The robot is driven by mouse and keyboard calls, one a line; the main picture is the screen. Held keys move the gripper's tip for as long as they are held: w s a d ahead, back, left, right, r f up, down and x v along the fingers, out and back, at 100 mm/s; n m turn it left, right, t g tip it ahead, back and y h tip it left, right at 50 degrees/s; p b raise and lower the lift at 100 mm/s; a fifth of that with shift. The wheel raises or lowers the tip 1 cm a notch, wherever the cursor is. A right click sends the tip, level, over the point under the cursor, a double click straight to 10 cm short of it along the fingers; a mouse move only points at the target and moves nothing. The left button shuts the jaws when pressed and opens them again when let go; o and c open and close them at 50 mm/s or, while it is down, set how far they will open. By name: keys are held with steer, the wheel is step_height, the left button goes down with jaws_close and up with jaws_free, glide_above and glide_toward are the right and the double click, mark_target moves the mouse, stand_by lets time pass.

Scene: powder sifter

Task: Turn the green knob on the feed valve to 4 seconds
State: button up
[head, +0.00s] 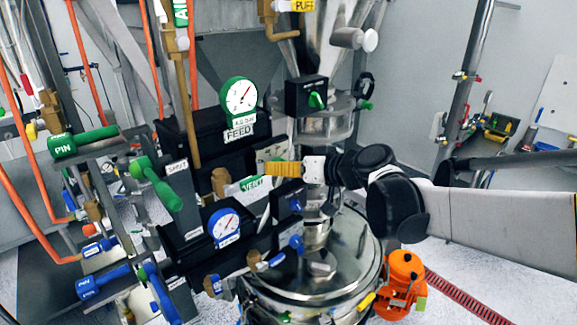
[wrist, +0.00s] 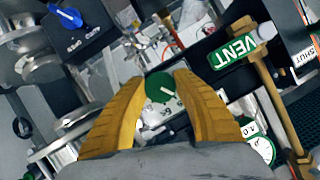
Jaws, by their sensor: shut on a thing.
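In the wrist view, a round green knob (wrist: 158,87) with a short pale pointer line sits between the tips of my gripper (wrist: 159,88). A white dial plate (wrist: 150,116) with small numbers lies beside it; the figure it points to is too small to read. My gripper's yellow fingers are shut on the knob, one on each side. In the head view my gripper (head: 268,169) reaches in from the right to the panel, and the knob is hidden behind its fingers. The FEED label (head: 239,134) is on the dark housing above.
A green-rimmed gauge (head: 239,96) and a black box with a green switch (head: 316,100) stand above my gripper. The VENT handle (head: 255,183) is close below. A blue gauge (head: 224,226) and a steel vessel (head: 330,262) are lower. The panel is crowded.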

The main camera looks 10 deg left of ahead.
steer(key=shift+m+g+y+b, duration=0.5)
steer(key=shift+m+b, duration=0.2)
steer(key=shift+m, duration=0.2)
steer(key=o, duration=1.2)
steer(key=shift+a, duration=0.1)
steer(key=v, duration=1.2)
steer(key=shift+f, duration=0.15)
